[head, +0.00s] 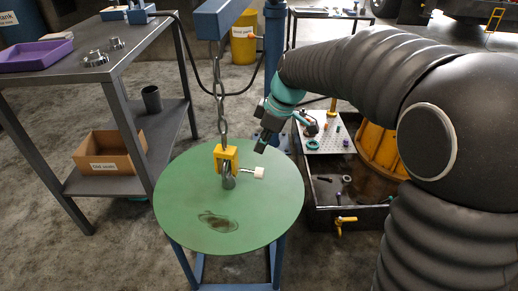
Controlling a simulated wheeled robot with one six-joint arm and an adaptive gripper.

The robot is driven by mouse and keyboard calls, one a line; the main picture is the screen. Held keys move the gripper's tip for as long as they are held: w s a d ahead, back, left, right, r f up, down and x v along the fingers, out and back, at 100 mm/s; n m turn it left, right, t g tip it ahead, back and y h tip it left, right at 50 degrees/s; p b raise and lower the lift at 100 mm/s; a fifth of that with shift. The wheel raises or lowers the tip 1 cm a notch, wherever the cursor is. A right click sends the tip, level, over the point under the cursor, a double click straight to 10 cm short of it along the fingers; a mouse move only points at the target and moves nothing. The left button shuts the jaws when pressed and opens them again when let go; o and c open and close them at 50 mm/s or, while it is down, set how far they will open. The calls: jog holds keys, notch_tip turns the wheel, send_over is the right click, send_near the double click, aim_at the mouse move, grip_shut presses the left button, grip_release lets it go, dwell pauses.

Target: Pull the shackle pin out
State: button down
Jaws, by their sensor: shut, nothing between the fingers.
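A yellow block (226,157) hangs at the lower end of a chain (221,105) above the round green table (180,190). A grey metal shackle (229,178) is just below the block. The shackle pin (258,172) sticks out to the right of the shackle and ends in a pale, blocky head. My gripper (261,147) is shut and empty. In the picture it is just above the pin head and apart from it, pointing down and left. How far it is from the pin in depth is hard to tell.
A dark oily stain (218,222) marks the green table's front. At left, a grey bench (75,70) holds a purple tray (36,55) and metal parts. Behind my gripper, a perforated plate (328,138) holds small parts over a dark tray (360,215). A blue post (272,60) stands behind.

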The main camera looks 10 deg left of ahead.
jog(key=x, duration=0.8)
jog(key=shift+f+b, duration=0.15)
jog(key=shift+b, duration=0.15)
jog(key=shift+s, duration=0.1)
